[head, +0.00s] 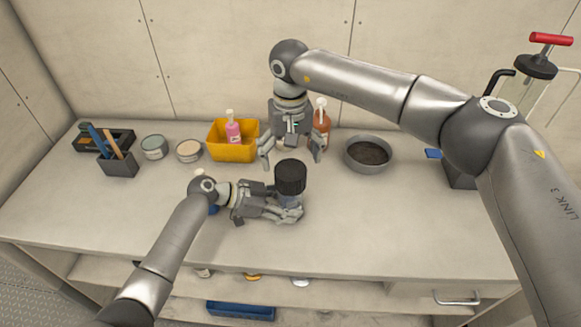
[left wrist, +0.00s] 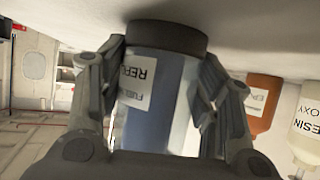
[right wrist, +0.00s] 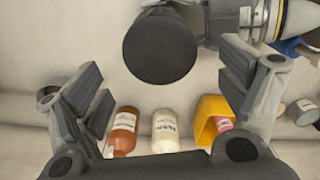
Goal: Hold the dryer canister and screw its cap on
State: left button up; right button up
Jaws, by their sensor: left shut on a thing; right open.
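The dryer canister (head: 288,201) has a clear body with blue contents and a white label. It stands roughly upright low over the counter. My left gripper (head: 290,212) is shut around its body; the canister (left wrist: 172,90) shows between both fingers in the left wrist view, its dark end towards the counter. The black cap (head: 290,177) is at the canister's top, and its round top (right wrist: 160,46) faces the right wrist view. How far it is seated cannot be told. My right gripper (head: 291,156) is open and empty just above and behind the cap.
Behind stand a yellow bin (head: 232,153) with a pink bottle, an orange bottle (head: 320,125) and a grey bowl (head: 368,154). Two tins (head: 154,147) and a tool holder (head: 118,163) are at left. The counter's front (head: 380,235) is clear.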

notch_tip(320, 180, up, 7)
jog(key=shift+f, duration=0.1)
pick_arm(q)
jog(key=o, duration=1.5)
